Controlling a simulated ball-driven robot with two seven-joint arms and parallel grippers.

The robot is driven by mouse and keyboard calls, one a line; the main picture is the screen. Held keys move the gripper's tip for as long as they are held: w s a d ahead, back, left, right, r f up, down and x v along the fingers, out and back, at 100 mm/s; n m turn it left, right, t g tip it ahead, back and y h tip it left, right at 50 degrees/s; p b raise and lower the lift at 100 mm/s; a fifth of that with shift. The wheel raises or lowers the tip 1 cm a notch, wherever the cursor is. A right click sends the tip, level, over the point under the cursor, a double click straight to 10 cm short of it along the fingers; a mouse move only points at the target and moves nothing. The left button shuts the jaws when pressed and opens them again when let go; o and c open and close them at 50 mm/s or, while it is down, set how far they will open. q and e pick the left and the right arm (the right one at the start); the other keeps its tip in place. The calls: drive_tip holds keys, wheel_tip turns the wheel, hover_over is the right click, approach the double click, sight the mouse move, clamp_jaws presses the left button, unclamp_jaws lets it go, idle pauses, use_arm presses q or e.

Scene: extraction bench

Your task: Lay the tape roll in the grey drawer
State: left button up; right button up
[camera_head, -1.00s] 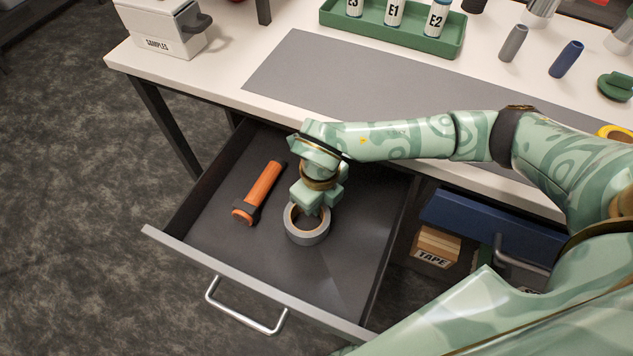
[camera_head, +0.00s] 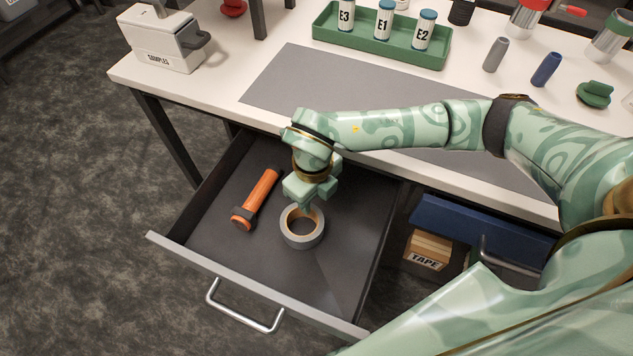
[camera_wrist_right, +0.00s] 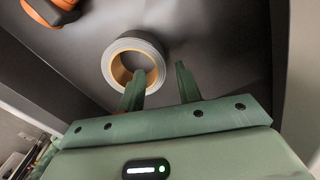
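The grey tape roll (camera_head: 302,241) with a tan core lies flat on the floor of the open grey drawer (camera_head: 345,262). It also shows in the right wrist view (camera_wrist_right: 128,43). My right gripper (camera_head: 309,205) is just above and behind the roll, at its rear edge. In the right wrist view the fingers of my right gripper (camera_wrist_right: 160,80) are spread apart with nothing between them; one finger overlaps the near rim of the roll in that view, and I cannot tell whether it touches. My left gripper is out of view.
An orange flashlight-like tool (camera_head: 257,199) lies left of the roll in the drawer. The desk (camera_head: 225,100) carries a green tray (camera_head: 390,47) of labelled tubes and a white samples box (camera_head: 160,42). A TAPE box (camera_head: 428,251) is right of the drawer.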

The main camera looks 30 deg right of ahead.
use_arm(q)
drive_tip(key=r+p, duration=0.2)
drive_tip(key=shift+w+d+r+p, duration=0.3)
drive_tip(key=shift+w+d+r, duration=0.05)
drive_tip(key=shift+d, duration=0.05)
use_arm(e)
wheel_tip(320, 180, up, 7)
